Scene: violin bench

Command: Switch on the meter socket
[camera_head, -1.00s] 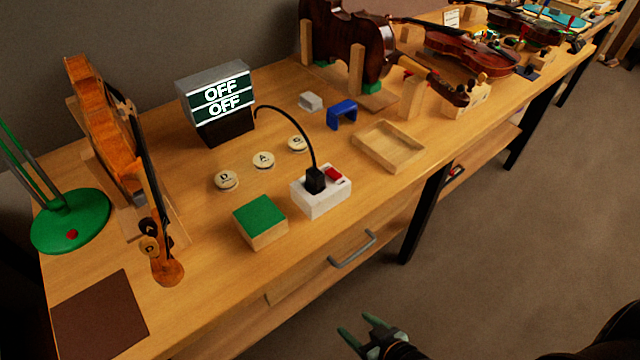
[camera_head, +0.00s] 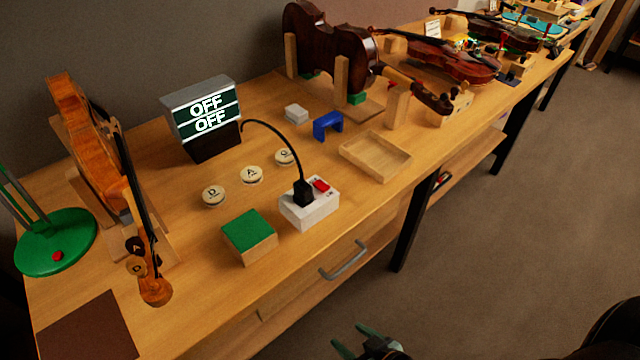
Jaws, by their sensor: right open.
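The meter socket is a white block (camera_head: 306,214) near the front edge of the bench, with a black plug (camera_head: 303,192) in it and a red switch (camera_head: 321,185) on its top. A black cable arcs from the plug back to the meter (camera_head: 204,117), a grey box whose two lines both read OFF. My right gripper (camera_head: 354,337) is open and empty at the bottom of the view, in front of the bench and apart from the socket. My left gripper is not in view.
A green-topped wooden block (camera_head: 249,237) stands just left of the socket, and a shallow wooden tray (camera_head: 375,158) lies to its right. Round discs (camera_head: 251,175) lie behind it. A drawer handle (camera_head: 344,260) sticks out below the bench edge.

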